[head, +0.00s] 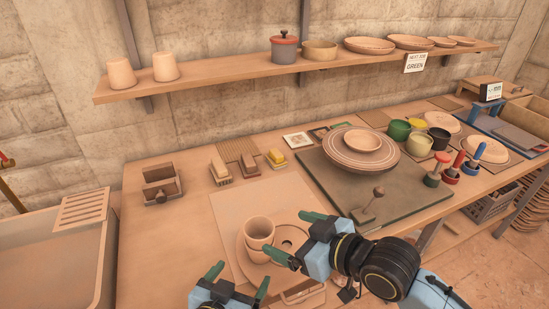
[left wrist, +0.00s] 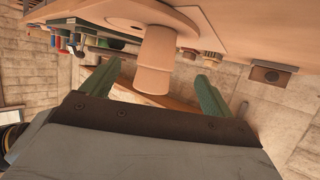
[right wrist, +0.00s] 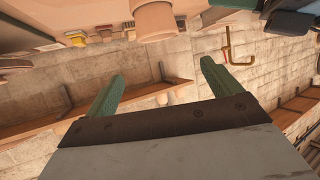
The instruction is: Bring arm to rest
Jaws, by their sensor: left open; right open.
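My left gripper (head: 239,279) is open and empty at the front edge of the bench, low in the head view. My right gripper (head: 288,235) is open, to the right of a plain clay cup (head: 258,229), with one fingertip close to it; whether they touch I cannot tell. The cup stands on a round clay disc (head: 245,262) on a pale board (head: 233,206). In the left wrist view the cup (left wrist: 157,65) appears beyond and between the open fingers. The right wrist view shows it (right wrist: 154,20) at the top, apart from the fingers.
A stamp-like tool (head: 369,205) lies on a dark mat (head: 325,180), right of my right gripper. A wall shelf (head: 220,78) holds pottery. A basin (head: 60,255) stands left. The bench's left part is fairly clear.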

